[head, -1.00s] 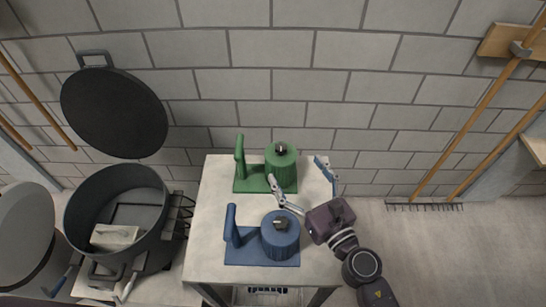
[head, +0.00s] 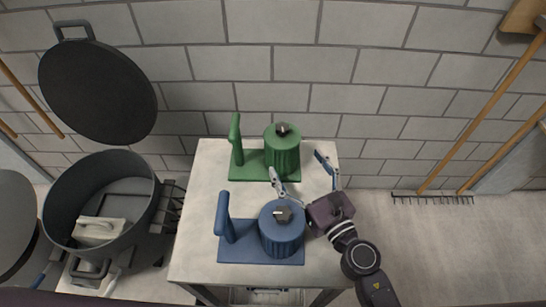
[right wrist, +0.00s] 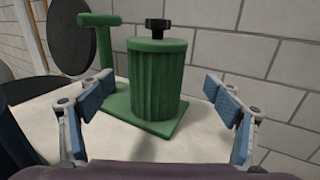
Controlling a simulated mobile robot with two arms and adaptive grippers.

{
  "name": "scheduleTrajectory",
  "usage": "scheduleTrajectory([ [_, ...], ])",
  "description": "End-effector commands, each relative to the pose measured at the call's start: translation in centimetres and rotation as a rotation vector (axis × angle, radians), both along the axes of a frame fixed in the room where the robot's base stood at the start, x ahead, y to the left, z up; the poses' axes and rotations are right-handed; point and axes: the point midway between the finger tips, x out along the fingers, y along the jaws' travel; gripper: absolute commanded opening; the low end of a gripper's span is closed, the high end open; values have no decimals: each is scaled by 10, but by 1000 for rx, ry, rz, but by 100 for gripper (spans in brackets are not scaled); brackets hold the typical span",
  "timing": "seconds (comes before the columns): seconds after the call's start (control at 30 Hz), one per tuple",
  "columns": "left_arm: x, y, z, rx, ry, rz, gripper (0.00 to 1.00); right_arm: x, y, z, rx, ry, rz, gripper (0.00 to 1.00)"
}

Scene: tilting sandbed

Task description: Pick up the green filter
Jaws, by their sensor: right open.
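The green filter (head: 283,150) is a ribbed upright cylinder with a dark knob on top. It stands on a green base with a green post (head: 236,138) at its left, at the back of the white table (head: 200,185). My right gripper (head: 300,165) is open and empty, in front of the filter. In the right wrist view the filter (right wrist: 157,80) shows between the two spread fingers (right wrist: 160,98), beyond their tips and not touching them. My left gripper is not in view.
A blue filter (head: 283,232) with its own base and post stands at the table's front, close to my right gripper. A dark pot (head: 60,200) with a raised lid (head: 97,92) stands at left. A block wall is behind. Rakes (head: 430,197) lean at right.

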Motion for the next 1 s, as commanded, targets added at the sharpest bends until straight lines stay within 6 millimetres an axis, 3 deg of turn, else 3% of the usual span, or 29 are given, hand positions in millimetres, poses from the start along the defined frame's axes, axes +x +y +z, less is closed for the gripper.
scheduleTrajectory([
  [0.5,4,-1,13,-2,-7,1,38,57,36,-2,0,-1,-1,83],
  [0.83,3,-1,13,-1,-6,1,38,63,40,-3,0,1,0,83],
  [1.0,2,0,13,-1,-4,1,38,63,39,-3,0,1,0,66],
])
